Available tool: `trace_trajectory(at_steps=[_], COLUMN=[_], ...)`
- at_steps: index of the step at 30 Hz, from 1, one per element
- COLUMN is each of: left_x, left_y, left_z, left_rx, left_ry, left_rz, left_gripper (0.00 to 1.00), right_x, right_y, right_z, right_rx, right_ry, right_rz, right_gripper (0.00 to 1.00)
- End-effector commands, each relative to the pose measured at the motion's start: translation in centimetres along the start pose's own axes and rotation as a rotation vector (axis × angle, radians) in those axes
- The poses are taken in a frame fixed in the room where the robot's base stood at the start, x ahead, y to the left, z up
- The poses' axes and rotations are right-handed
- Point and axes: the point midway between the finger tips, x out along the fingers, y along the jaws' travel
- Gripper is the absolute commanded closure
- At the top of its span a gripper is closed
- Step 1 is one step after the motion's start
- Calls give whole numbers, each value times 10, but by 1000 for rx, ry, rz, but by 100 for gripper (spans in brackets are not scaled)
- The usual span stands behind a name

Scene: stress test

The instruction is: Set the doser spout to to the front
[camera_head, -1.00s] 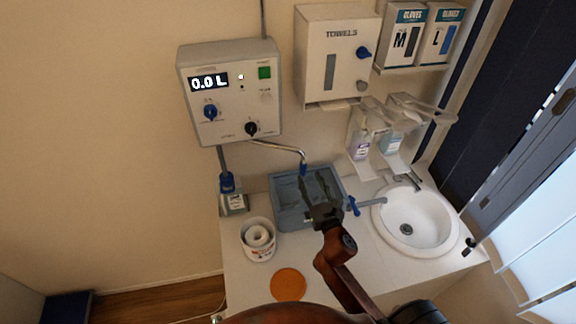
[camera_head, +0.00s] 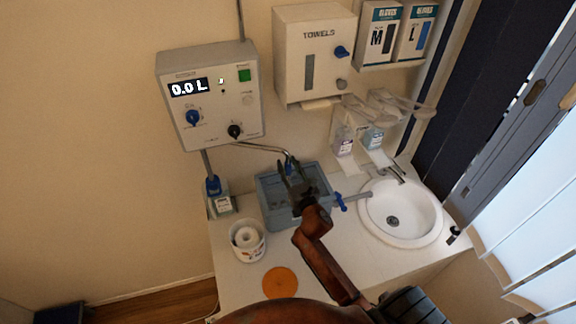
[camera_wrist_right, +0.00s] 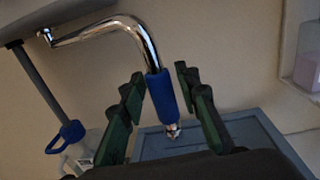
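The doser (camera_head: 208,95) is a grey wall box reading 0.0 L. Its chrome spout (camera_head: 262,147) runs from below the box to the right and bends down over the blue-grey basin. In the right wrist view the spout (camera_wrist_right: 98,31) ends in a blue sleeve (camera_wrist_right: 161,96) with a metal tip. My right gripper (camera_head: 291,170) is at the spout's end, above the basin. In the wrist view its green fingers (camera_wrist_right: 160,75) are open, one on each side of the blue sleeve. The left finger looks very near it; contact cannot be told. My left gripper is not in view.
The basin (camera_head: 283,222) stands on the white counter, with a blue-handled tap (camera_head: 340,202) at its right side. A round sink (camera_head: 400,213) is further right. A white tub (camera_head: 247,241), an orange disc (camera_head: 280,283) and a blue-capped bottle (camera_head: 219,200) are nearby.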

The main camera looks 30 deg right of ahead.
Motion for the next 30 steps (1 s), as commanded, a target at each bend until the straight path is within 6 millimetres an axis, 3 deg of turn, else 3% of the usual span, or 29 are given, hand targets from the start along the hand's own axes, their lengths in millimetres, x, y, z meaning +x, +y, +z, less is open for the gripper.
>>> trace_trajectory(at_steps=[12, 25, 30], left_x=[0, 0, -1], left_y=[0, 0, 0], left_z=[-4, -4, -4], left_rx=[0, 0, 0], left_ry=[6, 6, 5], left_rz=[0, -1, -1], left_gripper=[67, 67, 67], right_x=[0, 0, -1], right_y=[0, 0, 10], right_z=[0, 0, 0], right_rx=[-1, -1, -2], right_ry=[0, 0, 0], right_rz=[0, 0, 11], right_gripper=[100, 100, 100])
